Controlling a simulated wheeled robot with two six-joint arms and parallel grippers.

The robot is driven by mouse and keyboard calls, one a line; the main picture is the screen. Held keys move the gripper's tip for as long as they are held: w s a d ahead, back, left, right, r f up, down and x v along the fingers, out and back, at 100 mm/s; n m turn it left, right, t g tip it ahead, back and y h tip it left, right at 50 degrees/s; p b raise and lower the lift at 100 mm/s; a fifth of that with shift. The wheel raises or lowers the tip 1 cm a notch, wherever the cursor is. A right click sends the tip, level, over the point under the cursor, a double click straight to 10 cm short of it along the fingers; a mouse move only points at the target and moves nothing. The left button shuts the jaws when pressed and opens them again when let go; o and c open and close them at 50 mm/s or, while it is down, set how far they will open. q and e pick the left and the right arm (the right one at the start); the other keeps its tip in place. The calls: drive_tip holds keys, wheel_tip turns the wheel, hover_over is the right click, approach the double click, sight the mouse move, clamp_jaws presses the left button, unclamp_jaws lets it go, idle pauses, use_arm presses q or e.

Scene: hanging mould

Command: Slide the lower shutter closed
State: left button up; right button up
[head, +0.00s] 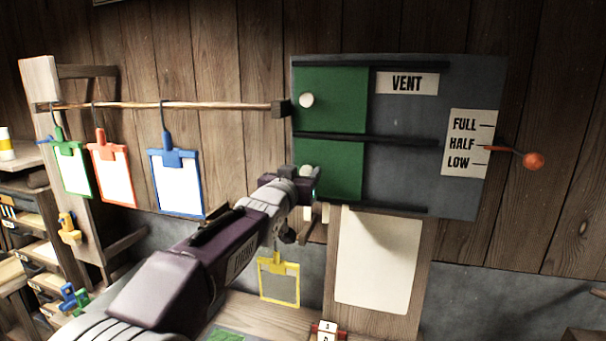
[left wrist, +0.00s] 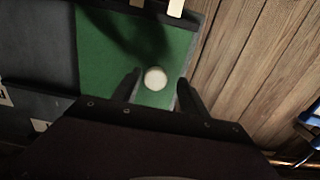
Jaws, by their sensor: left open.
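The vent panel (head: 403,150) is a dark grey board on the wall with two green shutters on its left side. The lower shutter (head: 343,170) is a green plate between the middle and lower black rails, with a pale round knob at its left. The upper shutter (head: 335,100) has a white knob (head: 307,100). My left gripper (head: 308,184) is at the lower shutter's knob and partly hides it. In the left wrist view the white knob (left wrist: 155,78) lies between the two open fingers against the green plate (left wrist: 100,50). My right gripper is out of view.
A red-tipped lever (head: 533,160) sticks out at the panel's right, by the FULL, HALF and LOW label (head: 468,143). Clipboards hang from a wooden rod (head: 190,105) at left. A yellow clipboard (head: 279,280) hangs below my arm. A pale sheet (head: 378,260) is under the panel.

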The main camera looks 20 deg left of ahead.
use_arm(q)
drive_tip(key=shift+s, duration=0.1)
drive_tip(key=shift+s+d+f+b, duration=0.15)
drive_tip(key=shift+s+b, duration=0.4)
drive_tip(key=shift+s, duration=0.55)
drive_tip(key=s, duration=0.6)
drive_tip(key=shift+s+a, duration=0.3)
drive_tip(key=shift+s, duration=0.05)
drive_tip(key=shift+w, duration=0.15)
